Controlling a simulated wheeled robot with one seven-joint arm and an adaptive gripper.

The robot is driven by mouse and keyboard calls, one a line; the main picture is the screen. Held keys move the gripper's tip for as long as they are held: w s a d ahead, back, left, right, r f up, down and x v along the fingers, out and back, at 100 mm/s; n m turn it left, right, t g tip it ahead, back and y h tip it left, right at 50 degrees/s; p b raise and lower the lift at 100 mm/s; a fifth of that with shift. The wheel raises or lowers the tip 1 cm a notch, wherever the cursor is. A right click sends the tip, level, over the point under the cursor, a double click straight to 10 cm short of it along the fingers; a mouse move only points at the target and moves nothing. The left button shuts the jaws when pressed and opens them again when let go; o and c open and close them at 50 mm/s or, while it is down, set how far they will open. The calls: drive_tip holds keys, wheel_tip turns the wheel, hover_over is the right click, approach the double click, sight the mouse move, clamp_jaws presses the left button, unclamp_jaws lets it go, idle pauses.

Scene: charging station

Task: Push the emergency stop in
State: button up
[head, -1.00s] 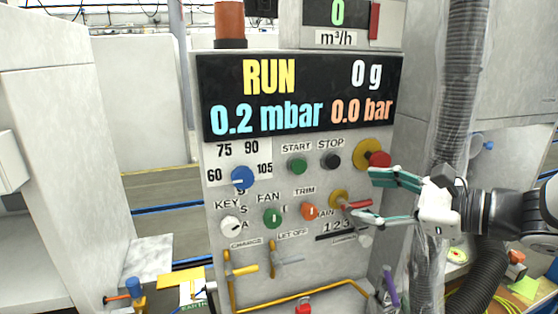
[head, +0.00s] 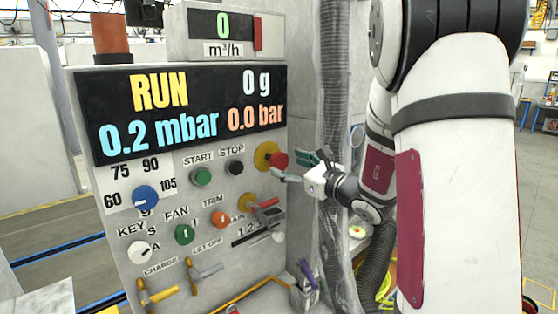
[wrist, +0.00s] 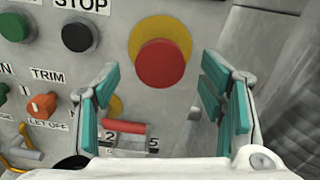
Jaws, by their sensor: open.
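The emergency stop is a red mushroom button (head: 279,160) on a yellow round plate (head: 262,155), at the right of the control panel. In the wrist view the red button (wrist: 163,64) stands out from its yellow plate (wrist: 150,24), ahead of and between my finger lines. My gripper (head: 297,167) is just to the right of the button in the head view. It is open and empty, with its teal-padded fingers (wrist: 158,95) spread wide. The button appears beyond the fingertips; whether anything touches it I cannot tell.
Left of the stop are a black STOP button (head: 235,168) and a green START button (head: 201,177). A ribbed hose (head: 333,90) in clear wrap stands close by. The display reads RUN (head: 159,93).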

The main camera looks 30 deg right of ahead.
sight(281, 161)
drive_tip(key=shift+w+a, duration=0.25)
drive_tip(key=shift+w, duration=0.9)
drive_tip(key=shift+w+a, duration=0.2)
drive_tip(key=shift+w, duration=0.95)
